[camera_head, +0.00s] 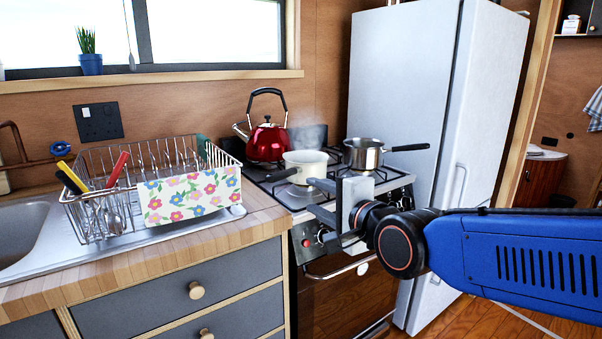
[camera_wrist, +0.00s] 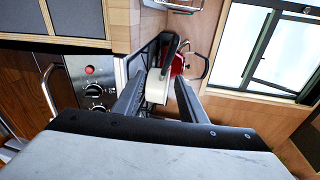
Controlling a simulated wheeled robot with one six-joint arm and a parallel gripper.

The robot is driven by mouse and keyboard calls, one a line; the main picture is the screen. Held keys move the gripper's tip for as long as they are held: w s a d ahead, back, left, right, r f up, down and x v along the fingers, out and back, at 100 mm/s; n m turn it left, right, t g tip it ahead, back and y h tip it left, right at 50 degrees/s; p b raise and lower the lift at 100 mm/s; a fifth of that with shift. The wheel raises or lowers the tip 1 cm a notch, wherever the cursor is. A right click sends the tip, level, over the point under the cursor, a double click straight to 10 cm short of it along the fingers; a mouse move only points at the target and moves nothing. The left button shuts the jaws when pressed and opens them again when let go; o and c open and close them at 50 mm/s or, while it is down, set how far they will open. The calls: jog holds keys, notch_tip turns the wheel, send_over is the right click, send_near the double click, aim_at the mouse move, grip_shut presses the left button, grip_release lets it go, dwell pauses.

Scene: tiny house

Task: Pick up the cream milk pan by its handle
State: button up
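The cream milk pan (camera_head: 304,163) stands on the stove, with faint steam above it. Its black handle (camera_head: 281,174) points left in the head view. In the wrist view the pan (camera_wrist: 157,90) shows between my fingers, with the dark handle (camera_wrist: 170,51) beyond them. My gripper (camera_head: 311,195) is in front of the stove, on the near side of the pan. Its two fingers are spread apart with nothing held, as the wrist view shows of the gripper (camera_wrist: 160,77). I cannot tell the exact gap between the fingertips and the pan.
A red kettle (camera_head: 267,142) stands behind the pan, and a steel saucepan (camera_head: 364,155) stands to its right. A dish rack (camera_head: 88,214) is on the counter (camera_head: 150,262) at left. A tall white fridge (camera_head: 405,80) stands to the right of the stove.

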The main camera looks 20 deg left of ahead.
aim_at(281, 180)
jog(key=shift+m+y, duration=0.3)
jog(key=shift+y, duration=0.1)
jog(key=x, duration=0.4)
jog(key=s+a+x, duration=0.1)
jog(key=x, duration=0.3)
jog(key=r+x, duration=0.1)
jog(key=x, duration=0.4)
jog(key=shift+s+a+r, duration=0.15)
jog(key=shift+s+a, duration=0.1)
jog(key=x, duration=0.5)
jog(key=shift+w+a+r, duration=0.1)
jog(key=shift+w+r, duration=0.15)
jog(key=shift+w, duration=0.1)
jog(key=shift+c, duration=0.3)
grip_shut()
